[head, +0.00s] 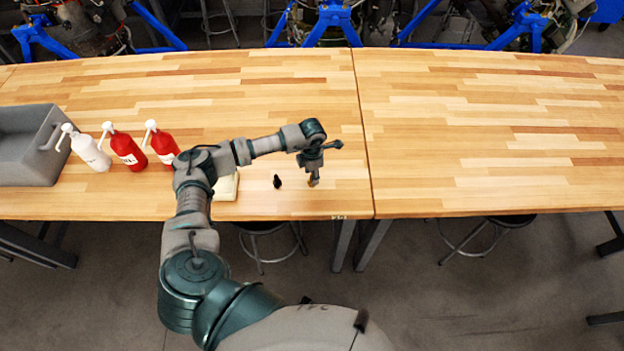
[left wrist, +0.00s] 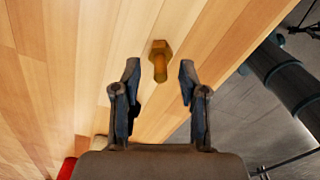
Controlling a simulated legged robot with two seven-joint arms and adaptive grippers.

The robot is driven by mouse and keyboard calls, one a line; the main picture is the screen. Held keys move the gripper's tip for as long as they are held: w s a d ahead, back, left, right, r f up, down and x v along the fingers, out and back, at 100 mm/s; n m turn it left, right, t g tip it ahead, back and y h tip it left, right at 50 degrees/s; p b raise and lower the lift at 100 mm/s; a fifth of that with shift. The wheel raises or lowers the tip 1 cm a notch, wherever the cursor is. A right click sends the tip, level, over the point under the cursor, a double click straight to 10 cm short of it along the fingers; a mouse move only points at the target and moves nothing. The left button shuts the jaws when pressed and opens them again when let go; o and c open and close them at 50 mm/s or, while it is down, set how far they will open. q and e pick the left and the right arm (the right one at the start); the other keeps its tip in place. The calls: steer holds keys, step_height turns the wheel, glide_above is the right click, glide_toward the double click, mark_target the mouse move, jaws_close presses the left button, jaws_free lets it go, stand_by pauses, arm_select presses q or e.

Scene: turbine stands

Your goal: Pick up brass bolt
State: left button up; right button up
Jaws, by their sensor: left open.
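The brass bolt (left wrist: 159,62) stands on the wooden table in the left wrist view, its hexagonal head and round shank showing. In the head view the bolt (head: 313,182) is a small golden spot near the table's front edge, partly hidden by my gripper. My left gripper (head: 314,170) points down over the bolt. In the left wrist view its fingers (left wrist: 158,75) are spread apart and empty, with the bolt ahead of the gap between them. Whether the fingers touch the bolt is not clear, but gaps show on both sides. My right gripper is not in view.
A small dark object (head: 277,181) stands left of the bolt. A pale block (head: 226,187) lies partly behind my arm. Red bottles (head: 127,152), a white bottle (head: 91,152) and a grey bin (head: 32,150) stand at the left. The right table (head: 490,140) is clear.

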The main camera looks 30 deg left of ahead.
arm_select(q)
steer(key=shift+a+f, duration=0.2)
steer(key=shift+f, duration=1)
steer(key=shift+d, duration=0.15)
steer(key=shift+d+r, duration=0.1)
steer(key=shift+d, duration=0.1)
jaws_close()
steer(key=shift+a+r, duration=0.1)
steer(key=shift+a, duration=0.05)
